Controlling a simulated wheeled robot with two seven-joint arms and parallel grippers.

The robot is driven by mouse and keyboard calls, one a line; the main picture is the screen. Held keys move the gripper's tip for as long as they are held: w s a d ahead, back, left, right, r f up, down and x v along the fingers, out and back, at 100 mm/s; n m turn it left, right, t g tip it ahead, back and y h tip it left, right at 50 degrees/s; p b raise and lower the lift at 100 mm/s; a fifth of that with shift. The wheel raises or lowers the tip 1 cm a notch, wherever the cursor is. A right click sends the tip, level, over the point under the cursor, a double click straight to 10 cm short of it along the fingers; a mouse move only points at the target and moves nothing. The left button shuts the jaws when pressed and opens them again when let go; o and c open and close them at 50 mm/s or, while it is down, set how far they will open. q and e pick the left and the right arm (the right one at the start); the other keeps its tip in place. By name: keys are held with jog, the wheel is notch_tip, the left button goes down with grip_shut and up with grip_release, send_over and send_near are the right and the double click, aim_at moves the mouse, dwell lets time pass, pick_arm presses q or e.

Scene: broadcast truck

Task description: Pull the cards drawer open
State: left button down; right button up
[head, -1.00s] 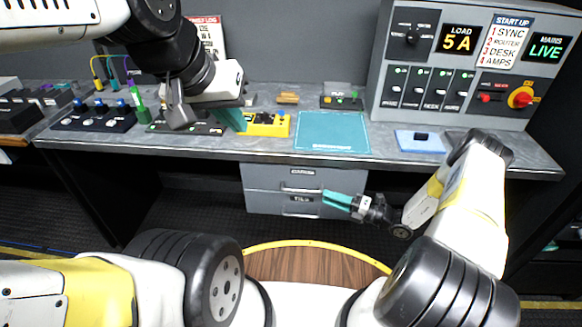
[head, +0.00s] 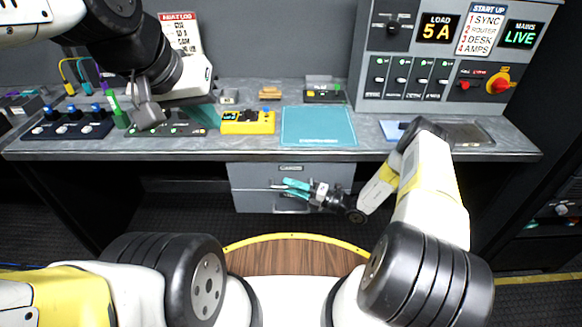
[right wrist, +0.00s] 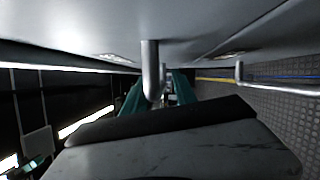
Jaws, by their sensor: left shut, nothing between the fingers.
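The cards drawer (head: 240,174) is the upper grey drawer under the desk, with a label and a bar handle. Its front looks flush with the cabinet. My right gripper (head: 284,188) is at this handle, with its teal fingers spread apart. In the right wrist view, the metal handle (right wrist: 151,75) shows between the teal fingers (right wrist: 160,95); contact cannot be told. The lower drawer is partly hidden behind the gripper. My left gripper (head: 207,118) is shut and empty above the desk, near the yellow box.
The desk (head: 375,145) overhangs the drawers. It carries a yellow box (head: 248,122), a teal mat (head: 318,127), a blue pad and switch panels. A second handle (right wrist: 280,88) shows in the right wrist view. The floor left of the drawers is clear.

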jog(key=shift+c, duration=0.4)
grip_shut()
dwell(1.1)
